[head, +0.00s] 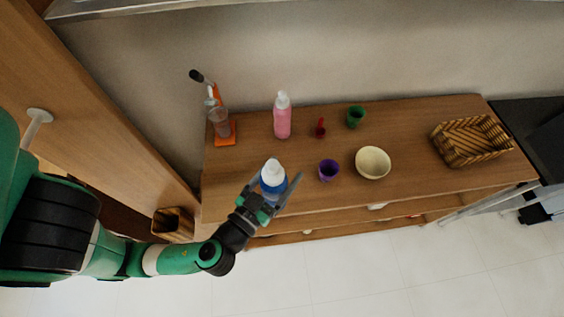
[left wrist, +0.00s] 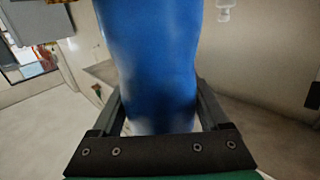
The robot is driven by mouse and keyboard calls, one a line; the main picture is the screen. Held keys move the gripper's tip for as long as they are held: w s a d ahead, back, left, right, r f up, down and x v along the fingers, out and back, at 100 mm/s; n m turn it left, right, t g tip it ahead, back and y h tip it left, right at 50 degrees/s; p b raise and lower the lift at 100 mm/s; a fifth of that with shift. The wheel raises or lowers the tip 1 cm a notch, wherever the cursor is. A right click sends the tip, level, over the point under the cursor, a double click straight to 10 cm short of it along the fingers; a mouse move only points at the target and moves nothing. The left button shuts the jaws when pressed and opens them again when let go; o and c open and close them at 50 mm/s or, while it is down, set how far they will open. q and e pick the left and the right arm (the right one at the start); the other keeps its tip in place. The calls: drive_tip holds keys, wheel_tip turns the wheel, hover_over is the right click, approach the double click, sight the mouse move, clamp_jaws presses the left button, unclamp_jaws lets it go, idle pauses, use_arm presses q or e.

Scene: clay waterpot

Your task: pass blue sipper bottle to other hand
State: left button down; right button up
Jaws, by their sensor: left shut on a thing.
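The blue sipper bottle (head: 272,182) has a white top and a blue body. In the head view it is between the fingers of my left gripper (head: 275,190), over the front part of the wooden counter. My left gripper is shut on it. In the left wrist view the blue bottle body (left wrist: 152,60) fills the middle, between the two dark fingers (left wrist: 160,110). Its upper end is cut off by the picture edge. My right gripper is not in either view.
On the counter (head: 420,185) stand a pink bottle (head: 282,118), an orange-based device (head: 223,125), a small red item (head: 320,128), a green cup (head: 356,117), a purple cup (head: 328,170), a cream bowl (head: 373,163) and a wicker basket (head: 470,141). Open floor (head: 380,265) lies in front.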

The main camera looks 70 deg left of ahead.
use_arm(q)
drive_tip(key=shift+r, duration=0.1)
drive_tip(key=w+d+f+m+t+h, duration=0.2)
drive_tip(key=w+d+f+m+h, duration=0.15)
drive_tip(key=w+d, duration=0.45)
wheel_tip(320, 180, up, 24)
drive_tip(key=s+p, duration=0.2)
drive_tip(key=p, duration=2.2)
drive_tip(key=shift+s+a+f+h, duration=0.15)
drive_tip(key=shift+a+h, duration=0.2)
drive_tip(key=shift+h, duration=0.1)
drive_tip(key=s+d+r+m+h, duration=0.1)
drive_tip(key=s+d+m+h, duration=0.2)
drive_tip(key=d+h, duration=0.4)
drive_tip(key=d+m, duration=0.1)
drive_tip(key=d, duration=0.3)
drive_tip(key=shift+s+r+t, duration=0.2)
drive_tip(key=shift+r+t, duration=0.1)
drive_tip(key=shift+t, duration=0.1)
